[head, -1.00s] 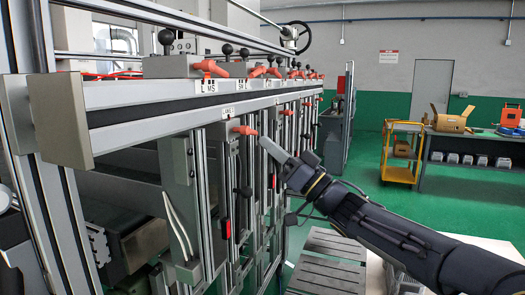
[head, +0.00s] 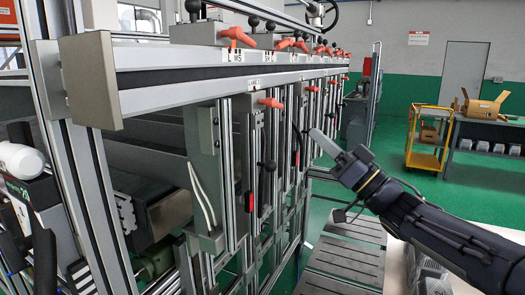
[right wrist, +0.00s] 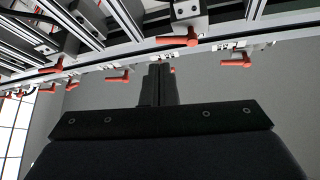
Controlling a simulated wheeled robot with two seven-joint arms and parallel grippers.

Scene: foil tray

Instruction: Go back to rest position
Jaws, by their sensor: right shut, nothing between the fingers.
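My right gripper (head: 318,138) is shut and empty. It points up and left, in front of the machine frame. The nearest orange-red lever (head: 270,103) on the frame's lower rail is up and left of the fingertips, with a gap between them in the picture. In the right wrist view, the two dark fingers (right wrist: 158,84) are together with nothing between them. Several orange-red levers (right wrist: 180,40) show beyond them along a rail. My left gripper is not in view.
The aluminium machine frame (head: 230,70) fills the left and middle. A slatted grey surface (head: 345,262) lies below my right arm. A yellow cart (head: 425,160) and a bench with a cardboard box (head: 483,108) stand at the back right. Green floor (head: 395,175) there is open.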

